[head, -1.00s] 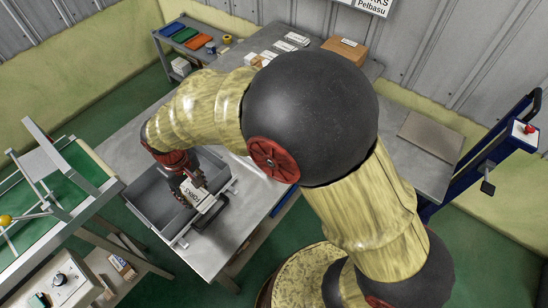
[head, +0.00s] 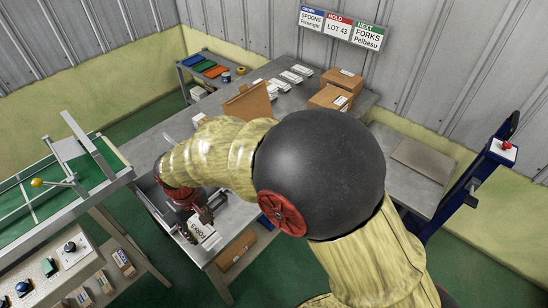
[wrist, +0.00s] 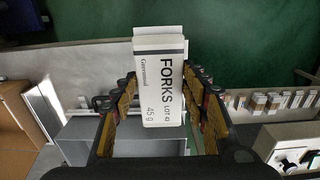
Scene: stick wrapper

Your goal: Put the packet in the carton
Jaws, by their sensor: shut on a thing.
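My gripper (head: 197,217) is shut on a white packet (head: 205,235) at the lower left of the head view. An open brown carton (head: 248,104) with a raised flap stands on the grey table behind my arm. My arm hides its lower part. A brown carton also shows at the left edge of the wrist view (wrist: 18,120).
A grey bin (head: 150,200) lies below my gripper, partly hidden. Two closed cartons (head: 343,78) stand at the table's back right beside several white packets (head: 290,77). A conveyor (head: 60,190) is at the left. Wall signs (head: 340,30) name spoons, a lot on hold and forks.

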